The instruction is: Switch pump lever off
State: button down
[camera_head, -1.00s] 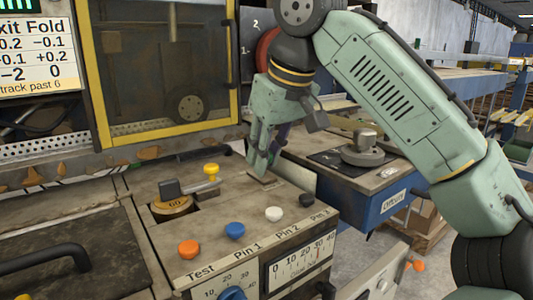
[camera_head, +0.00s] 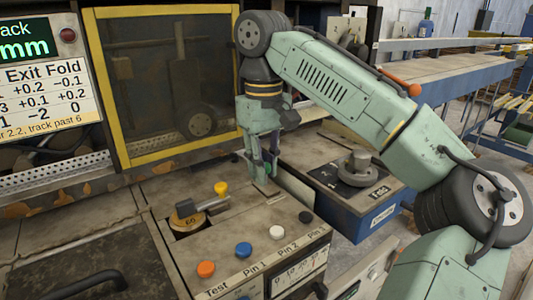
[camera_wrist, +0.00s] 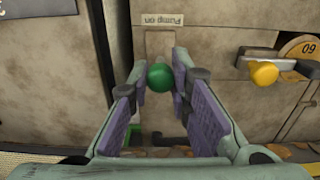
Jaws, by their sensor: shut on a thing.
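The pump lever has a round green knob (camera_wrist: 160,77), which sits between the purple-padded fingers of my gripper (camera_wrist: 160,66) in the wrist view. A "Pump on" label (camera_wrist: 162,19) shows upside down just beyond the knob. In the head view my gripper (camera_head: 263,180) points down at the back right of the worn control panel, shut on the lever, with a bit of green showing between the fingers. The lever's shaft and base are mostly hidden by the fingers.
A yellow knob (camera_head: 221,188) and a dial (camera_head: 190,222) marked 60 stand left of my gripper. Orange (camera_head: 206,269), blue (camera_head: 243,249), white (camera_head: 276,232) and black (camera_head: 306,217) knobs line the front edge. A yellow-framed window (camera_head: 165,85) rises behind.

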jog(key=c, duration=1.5)
grip_release()
jog(key=shift+o, duration=0.2)
jog(key=shift+f, duration=0.1)
